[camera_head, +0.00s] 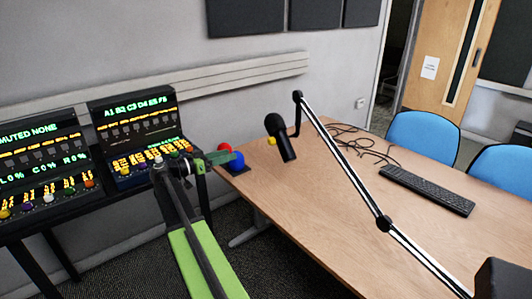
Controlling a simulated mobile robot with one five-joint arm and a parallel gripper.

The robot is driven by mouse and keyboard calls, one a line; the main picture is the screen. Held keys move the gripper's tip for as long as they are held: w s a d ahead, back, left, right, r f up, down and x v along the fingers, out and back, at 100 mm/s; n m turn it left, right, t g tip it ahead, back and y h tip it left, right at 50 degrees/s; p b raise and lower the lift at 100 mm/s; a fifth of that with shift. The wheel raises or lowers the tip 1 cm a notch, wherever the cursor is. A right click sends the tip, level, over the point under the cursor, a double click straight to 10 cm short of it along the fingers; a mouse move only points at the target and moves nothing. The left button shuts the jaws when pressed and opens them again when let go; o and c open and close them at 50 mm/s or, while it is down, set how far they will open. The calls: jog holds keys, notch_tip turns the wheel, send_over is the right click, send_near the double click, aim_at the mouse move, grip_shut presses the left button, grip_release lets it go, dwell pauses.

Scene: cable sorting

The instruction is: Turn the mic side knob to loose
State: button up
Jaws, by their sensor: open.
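My green arm reaches up from the bottom, and my gripper (219,156) is open at the table's left corner. It is left of the microphone and apart from it in the picture. Red (224,147) and blue (237,160) round parts show at its tips; I cannot tell what they belong to.
The wooden table (310,215) holds a black keyboard (427,189) and loose dark cables (350,142). Two lit control panels (137,138) (43,165) stand on a dark stand at left. Blue chairs (424,136) stand behind the table. The boom's lower part crosses the right side.

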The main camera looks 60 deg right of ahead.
aim_at(269, 142)
jog(key=x, duration=1.7)
jog(key=shift+s+d+r, duration=0.2)
jog(key=shift+d+r, duration=0.05)
jog(key=shift+r, duration=0.05)
grip_shut()
